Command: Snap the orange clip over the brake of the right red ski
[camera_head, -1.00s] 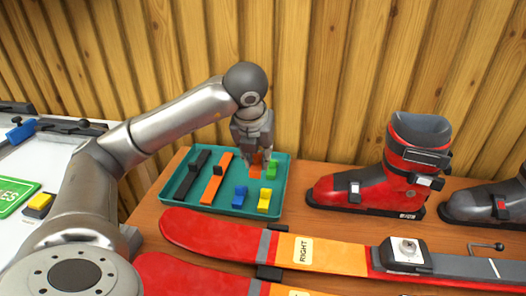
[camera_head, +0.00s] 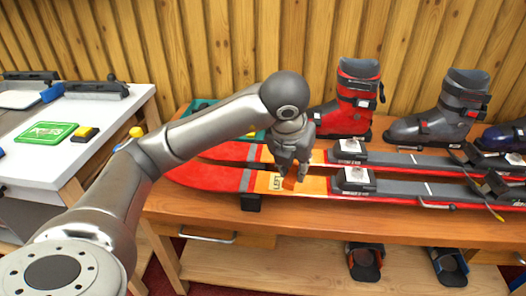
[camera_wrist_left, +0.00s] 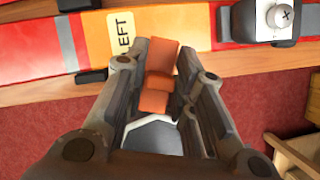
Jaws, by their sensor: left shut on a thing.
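My left gripper (camera_head: 289,180) is shut on the orange clip (camera_head: 290,183), held over the orange part of the near ski in the head view. In the left wrist view the clip (camera_wrist_left: 158,80) sits between the fingers of the gripper (camera_wrist_left: 160,75). The near red ski (camera_head: 205,179) carries the LEFT label. The far red ski (camera_head: 225,152) lies behind it, partly hidden by my arm; its bindings (camera_head: 348,150) show right of the gripper. I cannot make out its brake. My right gripper is not in view.
A teal tray (camera_head: 202,104) is mostly hidden behind my arm. A red boot (camera_head: 342,115) and a grey boot (camera_head: 440,115) stand behind the skis. A white table (camera_head: 110,115) stands at the left. Bench front edge is clear.

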